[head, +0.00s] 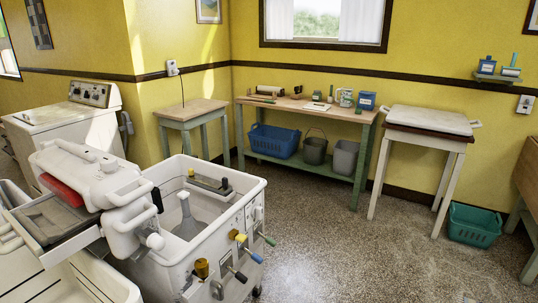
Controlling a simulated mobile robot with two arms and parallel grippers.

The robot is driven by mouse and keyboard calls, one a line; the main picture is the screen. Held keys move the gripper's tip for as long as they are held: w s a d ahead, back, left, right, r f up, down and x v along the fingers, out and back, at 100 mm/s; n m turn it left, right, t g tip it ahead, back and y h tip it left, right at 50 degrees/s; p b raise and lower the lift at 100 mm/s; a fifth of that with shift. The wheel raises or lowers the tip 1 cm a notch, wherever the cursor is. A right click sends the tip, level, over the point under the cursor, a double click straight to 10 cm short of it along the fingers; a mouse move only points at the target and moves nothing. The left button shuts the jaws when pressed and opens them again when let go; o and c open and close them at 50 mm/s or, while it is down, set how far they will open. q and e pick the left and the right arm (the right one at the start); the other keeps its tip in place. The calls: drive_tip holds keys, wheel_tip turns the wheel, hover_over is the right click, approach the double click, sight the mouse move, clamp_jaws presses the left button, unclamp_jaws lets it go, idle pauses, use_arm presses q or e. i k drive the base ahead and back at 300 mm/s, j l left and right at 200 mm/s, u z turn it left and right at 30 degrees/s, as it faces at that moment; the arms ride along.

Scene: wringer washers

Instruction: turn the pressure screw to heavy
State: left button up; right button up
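The wringer (75,163) stands at the left, a white rounded housing over the washer, with a red roller (62,190) showing in its opening. A small pale knob (108,164) sits on top of the housing; it may be the pressure screw, but I cannot read any marking or setting on it. A black grip (157,200) shows at the wringer's right side. The open white washer tub (255,187) is just right of it, with a grey agitator (188,222) inside. Neither of my grippers is in view.
Coloured levers (240,238) stick out from the tub's right side. A white tub (95,285) is at the lower left and a stove-like appliance (70,115) behind. A workbench (300,107) and a white-topped table (430,120) stand along the wall. The speckled floor is clear at centre right.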

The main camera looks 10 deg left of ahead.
sight(109, 165)
drive_tip(key=u, duration=1.45)
